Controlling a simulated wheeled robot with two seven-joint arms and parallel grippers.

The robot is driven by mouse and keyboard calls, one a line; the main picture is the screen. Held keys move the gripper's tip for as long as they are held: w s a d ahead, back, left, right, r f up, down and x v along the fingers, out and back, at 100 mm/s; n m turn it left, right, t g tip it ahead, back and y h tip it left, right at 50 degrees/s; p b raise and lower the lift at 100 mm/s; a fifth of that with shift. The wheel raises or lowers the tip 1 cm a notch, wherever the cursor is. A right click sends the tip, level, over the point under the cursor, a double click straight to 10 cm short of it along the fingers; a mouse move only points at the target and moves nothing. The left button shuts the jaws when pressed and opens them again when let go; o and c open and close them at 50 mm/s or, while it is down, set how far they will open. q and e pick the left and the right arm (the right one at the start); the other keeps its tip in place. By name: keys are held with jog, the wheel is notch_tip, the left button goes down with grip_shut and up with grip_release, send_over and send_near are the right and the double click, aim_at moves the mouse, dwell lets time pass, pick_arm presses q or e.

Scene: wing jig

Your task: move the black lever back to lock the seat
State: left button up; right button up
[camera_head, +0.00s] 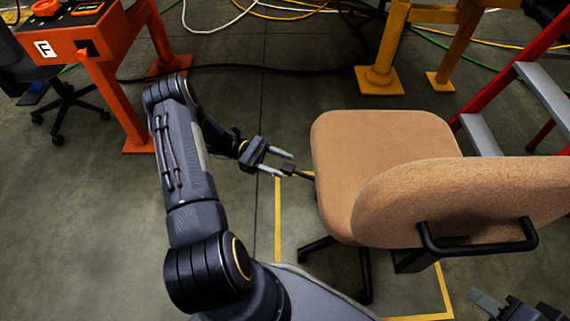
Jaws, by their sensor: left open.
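The tan office chair (375,140) stands right of centre, its backrest toward me and its seat beyond. The black lever (302,175) sticks out from under the left side of the seat. My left gripper (287,164) is open at the lever's outer end, its fingers pointing right toward the chair. The lever's end appears between or just beside the fingers; I cannot tell whether they touch. My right gripper (487,300) shows only partly at the bottom right, behind the chair back, and its opening cannot be made out.
Yellow tape (278,220) marks the floor around the chair. An orange stand (105,75) is at the upper left, a yellow stand (383,70) at the back, and a red ladder (525,75) at the right. Cables cross the far floor.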

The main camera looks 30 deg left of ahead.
pick_arm(q)
jog(key=a, duration=0.3)
jog(key=s+a, duration=0.1)
jog(key=a, duration=0.1)
jog(key=shift+a+p, duration=0.25)
jog(key=shift+p, duration=0.05)
jog(key=s+d+r+m+g+y, duration=0.1)
jog(key=d+r+m+g+y, duration=0.2)
jog(key=r, duration=0.6)
jog(key=s+d+r+m+y, duration=0.1)
jog(key=d+r+m+y, duration=0.35)
jog(key=r, duration=0.35)
jog(key=s+d+r+m+t+y, duration=0.3)
jog(key=s+d+m, duration=0.15)
jog(key=s, duration=0.35)
jog(key=s+d+r+m+t+y, duration=0.3)
jog(key=s+d+m+y, duration=0.1)
jog(key=s+m, duration=0.25)
notch_tip(320, 180, up, 35)
jog(key=p, duration=3.4)
jog(key=shift+s+p, duration=0.3)
jog(key=shift+p, duration=0.05)
